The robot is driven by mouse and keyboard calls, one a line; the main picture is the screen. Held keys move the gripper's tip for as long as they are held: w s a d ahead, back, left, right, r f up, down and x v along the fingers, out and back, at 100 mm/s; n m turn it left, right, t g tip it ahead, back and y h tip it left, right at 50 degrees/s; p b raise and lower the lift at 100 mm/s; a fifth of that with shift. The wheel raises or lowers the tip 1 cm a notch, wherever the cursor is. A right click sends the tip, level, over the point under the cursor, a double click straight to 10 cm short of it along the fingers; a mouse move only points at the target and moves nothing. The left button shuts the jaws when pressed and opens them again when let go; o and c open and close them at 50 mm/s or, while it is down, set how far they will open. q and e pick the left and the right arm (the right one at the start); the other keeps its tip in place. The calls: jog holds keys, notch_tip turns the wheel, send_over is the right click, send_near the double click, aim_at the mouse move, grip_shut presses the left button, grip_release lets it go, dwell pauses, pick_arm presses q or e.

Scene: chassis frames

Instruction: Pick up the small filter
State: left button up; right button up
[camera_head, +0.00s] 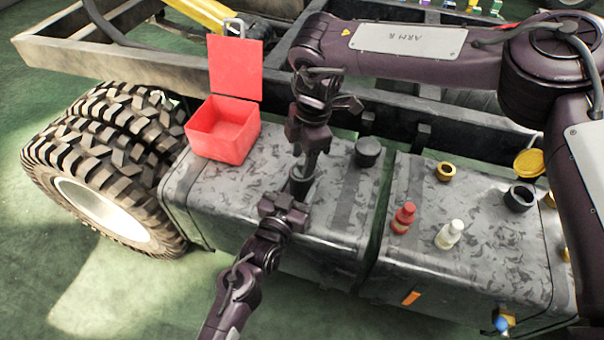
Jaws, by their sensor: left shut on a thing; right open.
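A small dark grey cylinder (301,183), which looks like the small filter, stands roughly upright above the left tank. My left gripper (293,199) comes up from the lower left and is shut on it, hiding its lower part. My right gripper (311,150) points down from above, right over the cylinder's top. It is open, though its fingers look close together from here. Whether its fingertips touch the cylinder cannot be told.
An open red box (225,142) stands on the left end of the grey tank (341,225). A black cap (368,152) is to the right. A red bottle (403,217), a white bottle (449,234) and several rings stand on the right tank (490,275). Big tyres (85,140) are at left.

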jog(key=shift+a+f, duration=0.1)
jog(key=shift+f, duration=0.7)
jog(key=shift+c, duration=0.5)
jog(key=shift+s, duration=0.1)
grip_shut()
notch_tip(320, 180, up, 10)
jog(key=shift+r, duration=0.1)
pick_arm(q)
jog(key=o, duration=1.2)
